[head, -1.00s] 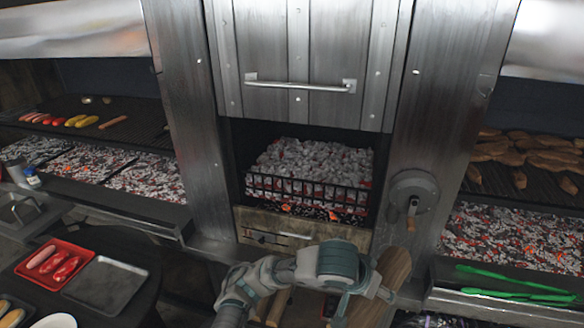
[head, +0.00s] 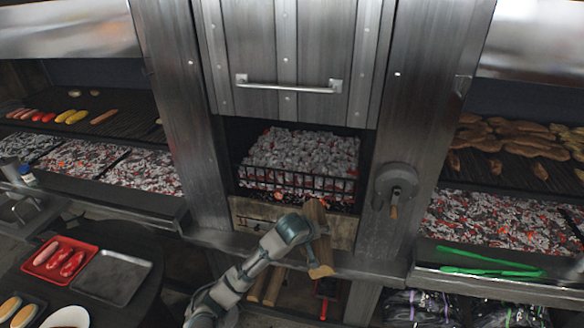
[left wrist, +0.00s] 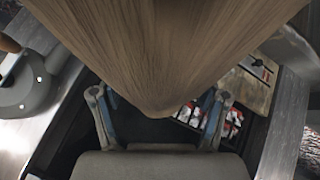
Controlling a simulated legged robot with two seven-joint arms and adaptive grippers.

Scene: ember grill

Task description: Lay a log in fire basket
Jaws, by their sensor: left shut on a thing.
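The fire basket (head: 297,183) is a black barred rack in the open middle firebox, with grey and glowing coals heaped behind its bars. My left gripper (head: 308,234) is shut on a brown log (head: 320,248) in front of the firebox, just below the basket. The log points toward the basket, its near pale end lower in the picture. In the left wrist view the log (left wrist: 165,50) fills the top middle, between the two fingers (left wrist: 160,112). Part of the basket and coals (left wrist: 210,118) shows behind it. My right gripper is not in view.
A raised metal door with a handle (head: 290,84) hangs above the firebox. A crank wheel (head: 396,184) is on the right post. More logs (head: 268,285) lie below the ledge. Grills with food flank both sides; green tongs (head: 487,263) lie at right.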

